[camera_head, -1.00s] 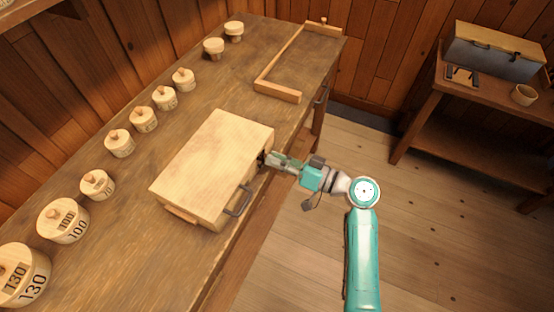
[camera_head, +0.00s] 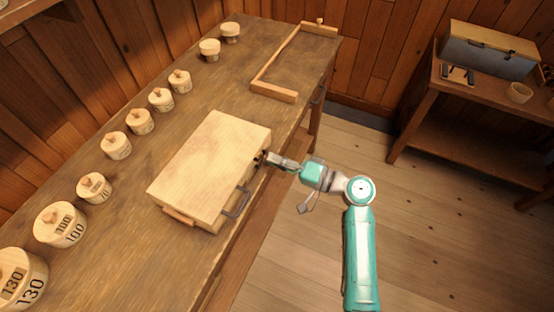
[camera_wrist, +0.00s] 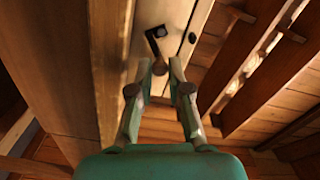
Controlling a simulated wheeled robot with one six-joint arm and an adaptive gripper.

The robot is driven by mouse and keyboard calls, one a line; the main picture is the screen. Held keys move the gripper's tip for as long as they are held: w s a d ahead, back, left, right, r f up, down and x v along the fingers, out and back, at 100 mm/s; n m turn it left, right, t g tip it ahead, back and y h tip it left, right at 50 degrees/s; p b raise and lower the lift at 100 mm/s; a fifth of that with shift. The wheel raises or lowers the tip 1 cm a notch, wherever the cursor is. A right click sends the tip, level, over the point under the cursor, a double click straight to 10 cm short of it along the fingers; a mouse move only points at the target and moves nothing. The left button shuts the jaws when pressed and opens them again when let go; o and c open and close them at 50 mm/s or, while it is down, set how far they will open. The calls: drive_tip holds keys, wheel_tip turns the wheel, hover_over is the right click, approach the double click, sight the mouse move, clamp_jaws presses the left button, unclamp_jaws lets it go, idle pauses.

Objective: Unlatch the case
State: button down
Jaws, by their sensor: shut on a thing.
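The pale wooden case (camera_head: 212,165) lies closed on the workbench, with a dark handle (camera_head: 237,204) on its front side. My gripper (camera_head: 268,157) reaches the front side near its right end. In the wrist view, a dark bent latch lever (camera_wrist: 153,42) is on the pale case front (camera_wrist: 172,14). The round knob (camera_wrist: 159,66) at its end sits between the tips of my gripper (camera_wrist: 160,69), which is shut on it. In the head view the fingertips hide most of the latch.
Several round wooden spools with knobs stand in a row along the wall side of the workbench (camera_head: 125,238), some numbered, such as 100 (camera_head: 61,226). A wooden frame (camera_head: 272,92) lies beyond the case. A side table (camera_head: 460,150) holding a grey box (camera_head: 490,53) stands at the right.

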drive_tip(key=shift+f+m, duration=0.1)
drive_tip(key=shift+m, duration=0.2)
drive_tip(key=c, duration=1.1)
unclamp_jaws()
drive_tip(key=shift+d, duration=0.15)
drive_tip(key=v, duration=1.1)
drive_tip(key=shift+s+d, duration=0.15)
drive_tip(key=shift+d, duration=0.25)
